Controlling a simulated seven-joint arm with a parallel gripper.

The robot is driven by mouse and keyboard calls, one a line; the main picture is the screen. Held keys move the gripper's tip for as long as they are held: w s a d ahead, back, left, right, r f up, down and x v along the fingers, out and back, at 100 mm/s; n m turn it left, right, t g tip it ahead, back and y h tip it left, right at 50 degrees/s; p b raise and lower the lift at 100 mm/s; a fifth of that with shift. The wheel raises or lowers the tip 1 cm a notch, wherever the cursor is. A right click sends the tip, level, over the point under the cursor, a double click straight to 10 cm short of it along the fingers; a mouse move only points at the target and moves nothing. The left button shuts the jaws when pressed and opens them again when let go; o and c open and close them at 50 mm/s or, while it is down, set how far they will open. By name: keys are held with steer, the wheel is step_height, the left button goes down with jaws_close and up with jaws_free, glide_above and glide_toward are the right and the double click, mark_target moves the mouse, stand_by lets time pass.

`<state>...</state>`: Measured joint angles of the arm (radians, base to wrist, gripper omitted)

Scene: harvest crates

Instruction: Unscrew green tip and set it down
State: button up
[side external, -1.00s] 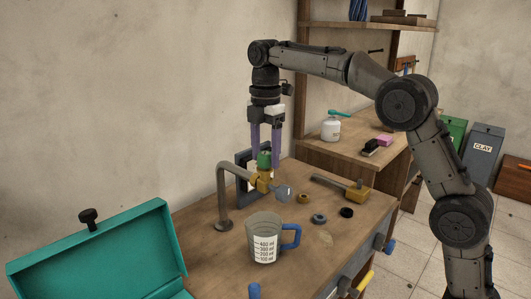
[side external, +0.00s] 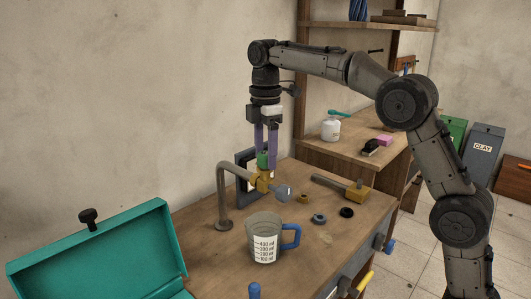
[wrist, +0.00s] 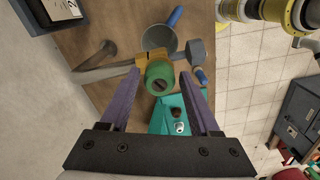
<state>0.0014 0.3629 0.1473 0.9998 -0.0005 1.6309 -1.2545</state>
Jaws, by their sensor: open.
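The green tip (side external: 263,159) sits on top of a brass fitting (side external: 264,179) at the end of a bent grey pipe (side external: 221,190) on the wooden bench. My gripper (side external: 266,163) points straight down over it, with its purple fingers on either side of the tip. In the wrist view, the green tip (wrist: 160,77) shows as a round cap with a dark opening, between the two spread fingers. Gaps show beside it, so my gripper (wrist: 160,73) is open and holds nothing. The tip's seat in the fitting is partly hidden.
A measuring cup (side external: 264,241) with a blue handle stands in front of the fitting. Several small rings, including a black one (side external: 347,212), and a long tool (side external: 335,184) lie to the right. An open teal box (side external: 95,255) is at front left. Bare bench lies between them.

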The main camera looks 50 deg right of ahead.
mark_target(265, 152)
steer(key=c, duration=0.7)
steer(key=shift+n, duration=0.9)
steer(key=shift+c, duration=0.2)
steer(key=shift+n, duration=0.8)
steer(key=shift+n, duration=0.9)
steer(key=shift+r, duration=0.15)
steer(key=shift+r, duration=2.15)
